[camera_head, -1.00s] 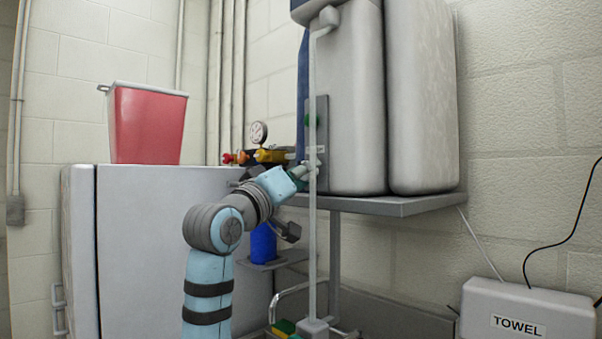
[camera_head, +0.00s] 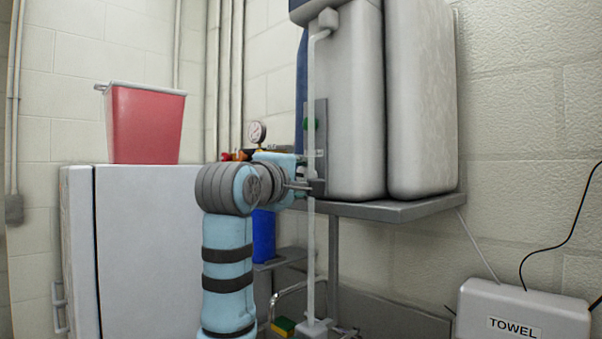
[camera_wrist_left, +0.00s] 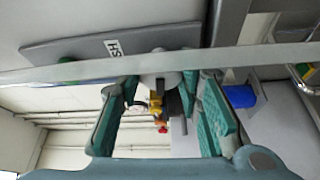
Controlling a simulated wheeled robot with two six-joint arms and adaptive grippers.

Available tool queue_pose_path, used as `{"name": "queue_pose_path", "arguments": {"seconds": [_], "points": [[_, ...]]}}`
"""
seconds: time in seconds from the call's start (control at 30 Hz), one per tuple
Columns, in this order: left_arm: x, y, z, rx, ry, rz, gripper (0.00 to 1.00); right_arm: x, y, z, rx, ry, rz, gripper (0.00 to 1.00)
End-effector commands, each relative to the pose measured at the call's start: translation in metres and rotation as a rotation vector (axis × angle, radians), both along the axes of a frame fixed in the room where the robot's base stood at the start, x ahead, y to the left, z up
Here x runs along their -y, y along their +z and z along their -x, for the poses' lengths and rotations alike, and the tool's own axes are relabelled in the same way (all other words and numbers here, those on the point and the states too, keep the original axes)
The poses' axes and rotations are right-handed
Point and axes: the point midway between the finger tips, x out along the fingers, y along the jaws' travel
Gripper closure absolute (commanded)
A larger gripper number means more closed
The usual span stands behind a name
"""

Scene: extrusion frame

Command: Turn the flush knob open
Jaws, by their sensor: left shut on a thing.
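The flush knob is a round grey knob (camera_wrist_left: 160,80) seen between my left fingers in the left wrist view. It sits by a grey plate (camera_head: 321,110) with a green button (camera_head: 309,124) and a label partly readable as "SH". My left gripper (camera_head: 312,186) is at the lower end of this plate, by the thin vertical pipe (camera_head: 311,240). In the left wrist view its teal fingers (camera_wrist_left: 165,100) stand on both sides of the knob, shut on it. The pipe crosses that view close by. In the head view the knob is hidden by the gripper. My right gripper is not in view.
Tall grey tanks (camera_head: 422,100) stand on a metal shelf (camera_head: 400,210). A pressure gauge (camera_head: 257,133) and coloured valves are behind my arm. A red bin (camera_head: 145,125) stands on a white cabinet (camera_head: 150,240) at left. A towel box (camera_head: 523,312) is at lower right.

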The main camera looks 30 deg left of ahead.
Motion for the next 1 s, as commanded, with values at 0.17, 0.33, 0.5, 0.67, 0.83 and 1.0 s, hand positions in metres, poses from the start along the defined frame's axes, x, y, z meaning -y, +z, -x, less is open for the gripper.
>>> {"name": "queue_pose_path", "arguments": {"seconds": [0.17,0.33,0.5,0.67,0.83,1.0], "points": [[0.0002,0.0002,-0.0004,-0.03,-0.001,0.076,0.96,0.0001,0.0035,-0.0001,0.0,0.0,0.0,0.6],[0.0002,-0.0001,-0.0003,-0.045,-0.001,0.115,0.96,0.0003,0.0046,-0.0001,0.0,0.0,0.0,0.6],[0.0002,-0.0004,-0.0004,-0.049,-0.001,0.129,0.96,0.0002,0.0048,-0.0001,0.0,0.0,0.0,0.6],[0.0002,-0.0006,-0.0004,-0.049,-0.001,0.129,0.96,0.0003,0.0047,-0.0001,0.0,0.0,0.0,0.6],[0.0003,-0.0006,-0.0004,-0.049,-0.001,0.129,0.65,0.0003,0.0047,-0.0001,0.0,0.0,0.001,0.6],[0.0003,-0.0001,-0.0003,-0.047,-0.001,0.128,0.48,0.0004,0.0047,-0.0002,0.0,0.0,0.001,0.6]]}}
